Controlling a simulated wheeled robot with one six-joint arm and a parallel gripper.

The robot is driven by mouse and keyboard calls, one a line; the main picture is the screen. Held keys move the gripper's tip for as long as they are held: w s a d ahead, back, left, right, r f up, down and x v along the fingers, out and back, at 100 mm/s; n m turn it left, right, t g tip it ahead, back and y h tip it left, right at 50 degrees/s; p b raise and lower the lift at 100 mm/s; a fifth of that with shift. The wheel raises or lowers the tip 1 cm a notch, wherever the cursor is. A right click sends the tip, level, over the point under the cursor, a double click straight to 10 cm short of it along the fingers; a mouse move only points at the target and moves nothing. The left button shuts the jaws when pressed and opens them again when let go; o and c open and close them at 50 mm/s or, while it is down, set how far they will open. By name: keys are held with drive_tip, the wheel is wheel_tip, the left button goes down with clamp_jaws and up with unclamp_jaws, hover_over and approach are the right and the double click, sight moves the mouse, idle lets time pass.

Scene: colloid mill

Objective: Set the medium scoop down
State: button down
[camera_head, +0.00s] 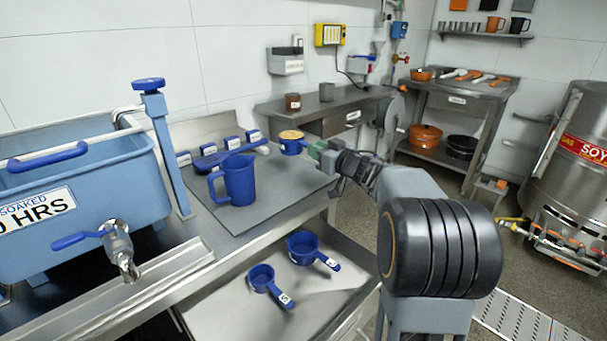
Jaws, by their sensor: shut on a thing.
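The medium scoop (290,147) is blue and holds a heap of tan contents up to its rim. It is level, over or on the far right part of the grey worktop (262,216); I cannot tell whether its base touches. My gripper (322,153) reaches in from the right and is shut on the scoop's handle, which the jaws mostly hide. Two other blue scoops lie on the lower shelf: a smaller one (262,277) and a larger one (303,245), each with a white tag on its handle.
A blue jug (238,181) stands on the worktop left of the scoop. Behind it lies a long blue utensil (222,157), near several small blue tagged holders (232,142). A blue soaking tub (80,190) with a tap fills the left. The worktop in front of the scoop is clear.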

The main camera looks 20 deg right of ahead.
drive_tip(key=shift+f+b, duration=1.35)
drive_tip(key=shift+f, duration=2.1)
drive_tip(key=c, duration=1)
unclamp_jaws()
drive_tip(key=shift+f, duration=0.1)
drive_tip(key=shift+s+r, duration=0.1)
drive_tip(key=shift+r, duration=0.15)
drive_tip(key=p+v, duration=0.3)
drive_tip(key=v, duration=0.9)
